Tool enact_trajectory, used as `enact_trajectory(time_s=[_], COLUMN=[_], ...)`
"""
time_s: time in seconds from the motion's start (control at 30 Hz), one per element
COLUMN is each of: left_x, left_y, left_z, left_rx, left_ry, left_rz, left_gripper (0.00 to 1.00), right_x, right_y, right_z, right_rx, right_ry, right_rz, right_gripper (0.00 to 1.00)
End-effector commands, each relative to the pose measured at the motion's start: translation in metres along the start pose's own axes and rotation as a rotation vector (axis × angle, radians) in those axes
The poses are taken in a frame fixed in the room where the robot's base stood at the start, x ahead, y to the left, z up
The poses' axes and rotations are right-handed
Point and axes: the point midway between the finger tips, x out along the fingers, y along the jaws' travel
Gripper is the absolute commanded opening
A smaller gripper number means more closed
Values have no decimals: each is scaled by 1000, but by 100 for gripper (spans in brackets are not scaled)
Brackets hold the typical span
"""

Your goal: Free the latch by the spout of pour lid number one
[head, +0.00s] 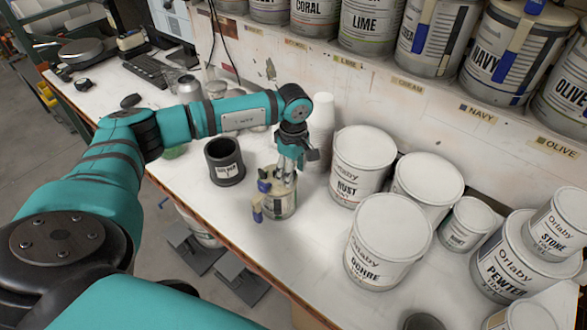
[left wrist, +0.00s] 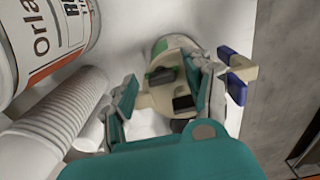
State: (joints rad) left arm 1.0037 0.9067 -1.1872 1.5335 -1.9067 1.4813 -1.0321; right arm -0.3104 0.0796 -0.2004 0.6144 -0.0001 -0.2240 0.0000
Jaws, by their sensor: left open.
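A small can (head: 279,204) with a beige pour lid (head: 273,180) stands on the white bench in the head view. Blue-tipped parts stick out on the lid's left side. In the left wrist view the beige lid (left wrist: 158,98) shows from above, with a green and dark piece and a black block on it. I cannot tell which piece is the latch, and no lid number is readable. My left gripper (head: 287,175) is just over the lid, open, with its fingers (left wrist: 163,92) to either side of the lid's top. Contact is unclear. My right gripper is out of view.
A dark grey pot (head: 225,166) stands left of the can. White tins labelled Rust (head: 347,184) and Ochre (head: 372,266) stand to the right. Stacked white cups (head: 321,122) are behind. The bench's front edge (head: 238,257) is close to the can.

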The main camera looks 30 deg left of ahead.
Motion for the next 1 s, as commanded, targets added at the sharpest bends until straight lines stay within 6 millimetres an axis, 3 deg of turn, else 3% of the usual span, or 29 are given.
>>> enact_trajectory(time_s=[0.1, 0.5, 0.77, 1.0], left_x=[0, 0, 1, 3], left_y=[0, 0, 0, 1], left_z=[0, 0, 0, 0], left_rx=[0, -1, -21, -133], left_ry=[0, 0, 0, -1], left_rz=[0, 0, 0, 1], left_gripper=[51, 0, 0, 0], right_x=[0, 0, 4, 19], right_y=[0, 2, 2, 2], right_z=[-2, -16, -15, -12], right_rx=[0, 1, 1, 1], right_ry=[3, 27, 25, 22], right_rz=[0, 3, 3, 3], right_gripper=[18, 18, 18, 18])
